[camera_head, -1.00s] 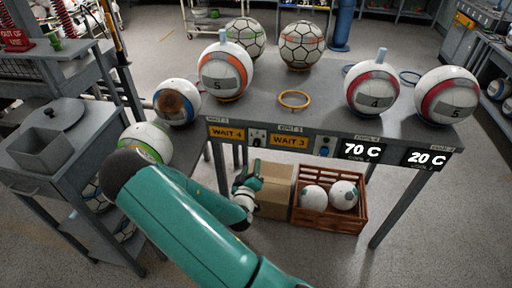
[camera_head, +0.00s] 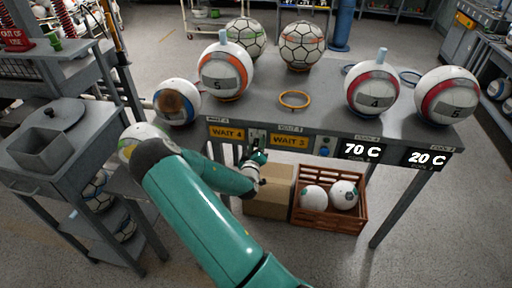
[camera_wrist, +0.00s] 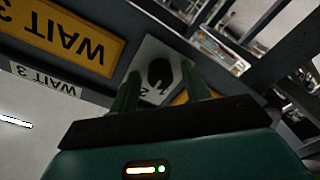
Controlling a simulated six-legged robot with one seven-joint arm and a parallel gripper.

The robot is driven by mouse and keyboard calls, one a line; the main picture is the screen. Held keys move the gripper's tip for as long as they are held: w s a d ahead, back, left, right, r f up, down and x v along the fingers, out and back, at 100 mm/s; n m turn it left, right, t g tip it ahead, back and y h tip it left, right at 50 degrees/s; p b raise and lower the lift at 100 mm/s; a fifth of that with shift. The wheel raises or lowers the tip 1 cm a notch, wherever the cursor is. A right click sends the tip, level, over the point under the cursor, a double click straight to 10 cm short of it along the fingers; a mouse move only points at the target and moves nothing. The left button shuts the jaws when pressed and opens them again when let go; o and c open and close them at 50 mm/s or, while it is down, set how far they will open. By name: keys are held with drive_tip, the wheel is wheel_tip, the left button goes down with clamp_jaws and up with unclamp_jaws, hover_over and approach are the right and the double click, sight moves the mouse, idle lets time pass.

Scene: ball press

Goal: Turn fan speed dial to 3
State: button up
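The fan speed dial is a black knob on a pale plate (camera_wrist: 158,72) in the wrist view, with small numerals beside it. Its knob pointer direction is too dark to tell. In the head view the plate (camera_head: 258,134) sits on the table's front edge between the WAIT 4 and WAIT 3 signs. My gripper (camera_wrist: 162,88) is open, its two green fingers apart and pointing toward the dial, roughly either side of it. I cannot tell whether they touch it. In the head view my gripper (camera_head: 257,158) is just below the dial plate.
Numbered balls, such as ball 5 (camera_head: 226,62), stand on the grey table (camera_head: 300,120). A cardboard box (camera_head: 268,202) and a brown crate (camera_head: 328,222) lie below.

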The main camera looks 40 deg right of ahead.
drive_tip(key=c, duration=0.9)
drive_tip(key=shift+o, duration=0.2)
drive_tip(key=shift+m, duration=0.4)
drive_tip(key=m, duration=0.4)
drive_tip(key=shift+m, duration=0.4)
drive_tip(key=m, duration=0.4)
drive_tip(key=shift+m, duration=0.3)
drive_tip(key=o, duration=1)
drive_tip(key=shift+a, duration=0.1)
